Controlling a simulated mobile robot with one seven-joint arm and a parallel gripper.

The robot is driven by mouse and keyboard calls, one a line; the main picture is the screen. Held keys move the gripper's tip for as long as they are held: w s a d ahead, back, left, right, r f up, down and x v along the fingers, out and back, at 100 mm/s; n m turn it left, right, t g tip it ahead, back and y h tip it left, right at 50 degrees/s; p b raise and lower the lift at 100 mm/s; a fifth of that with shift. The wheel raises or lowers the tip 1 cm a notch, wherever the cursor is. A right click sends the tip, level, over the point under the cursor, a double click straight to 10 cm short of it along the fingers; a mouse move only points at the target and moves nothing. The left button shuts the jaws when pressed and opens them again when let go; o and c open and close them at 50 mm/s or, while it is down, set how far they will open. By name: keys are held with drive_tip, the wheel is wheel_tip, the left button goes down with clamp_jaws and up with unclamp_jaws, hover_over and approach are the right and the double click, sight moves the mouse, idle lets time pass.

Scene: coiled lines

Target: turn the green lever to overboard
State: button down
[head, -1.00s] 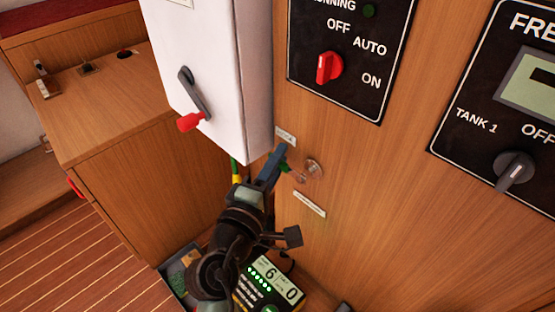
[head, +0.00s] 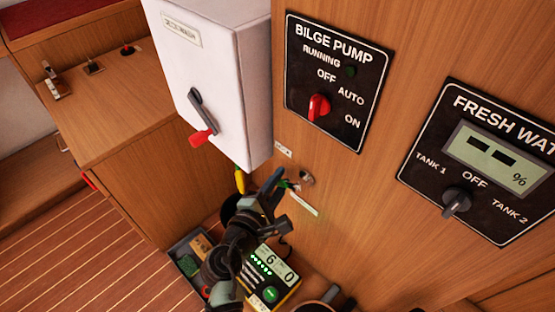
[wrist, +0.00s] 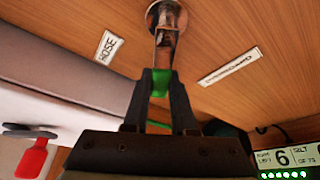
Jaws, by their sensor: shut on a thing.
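The green lever (wrist: 160,84) sits between the two fingertips of my gripper (wrist: 162,88) in the wrist view. My gripper is shut on its green end. Its metal part runs up to a round metal fitting (wrist: 166,16) on the wood panel. A label reading HOSE (wrist: 109,47) is on the left of the lever, and a longer label (wrist: 230,67), too blurred to read surely, is on the right. In the head view my gripper (head: 280,184) reaches the lever left of the fitting (head: 306,178), just above the longer label (head: 304,205).
The bilge pump panel (head: 335,80) and fresh water panel (head: 480,160) are to the right. A lit display device (head: 268,268) stands below.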

sight(306, 196)
drive_tip(key=p, duration=0.1)
drive_tip(key=n+p, duration=0.1)
drive_tip(key=n+g+p, duration=0.1)
drive_tip(key=shift+s+d+f+p, duration=0.25)
drive_tip(key=shift+s+p, duration=0.1)
drive_tip(key=shift+s, duration=0.05)
drive_tip(key=shift+s+d+f+n+g+h+p, duration=0.4)
drive_tip(key=shift+n+g+p, duration=0.2)
drive_tip(key=shift+n+p, duration=0.6)
drive_tip(key=shift+s+d+f+n+g+h+p, duration=0.35)
drive_tip(key=shift+s+d+n+g+h+p, duration=0.35)
drive_tip(key=shift+p, duration=0.7)
drive_tip(key=shift+s+d+f+n+g+h+p, duration=0.3)
drive_tip(key=shift+n+g+p, duration=0.2)
drive_tip(key=shift+n+p, duration=0.75)
drive_tip(key=shift+f, duration=0.1)
drive_tip(key=c, duration=0.7)
unclamp_jaws()
